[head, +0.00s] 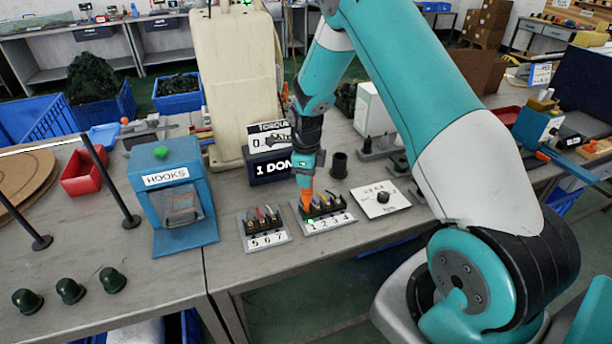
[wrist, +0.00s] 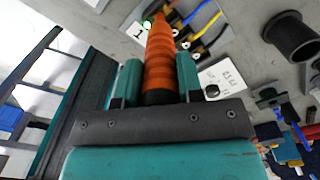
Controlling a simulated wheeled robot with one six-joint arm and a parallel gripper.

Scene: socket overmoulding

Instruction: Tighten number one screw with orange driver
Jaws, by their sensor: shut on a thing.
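My gripper (head: 309,160) is shut on the orange driver (head: 306,198), which points down at the terminal block labelled 1 2 3 4 (head: 328,210). In the wrist view the driver's ribbed orange handle (wrist: 160,60) sits between the two teal fingers (wrist: 160,85). The driver's lower end is at the left end of the block, by the label 1 (wrist: 138,31), with a small green spot beside it. The number one screw itself is hidden behind the driver, so I cannot tell whether the tip touches it.
A second block labelled 5 6 7 (head: 265,240) stands to the left. A white card with a black knob (head: 381,198) lies to the right. A black cup (head: 339,166) and a torque display (head: 270,139) stand behind. The blue HOOKS box (head: 168,180) is further left.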

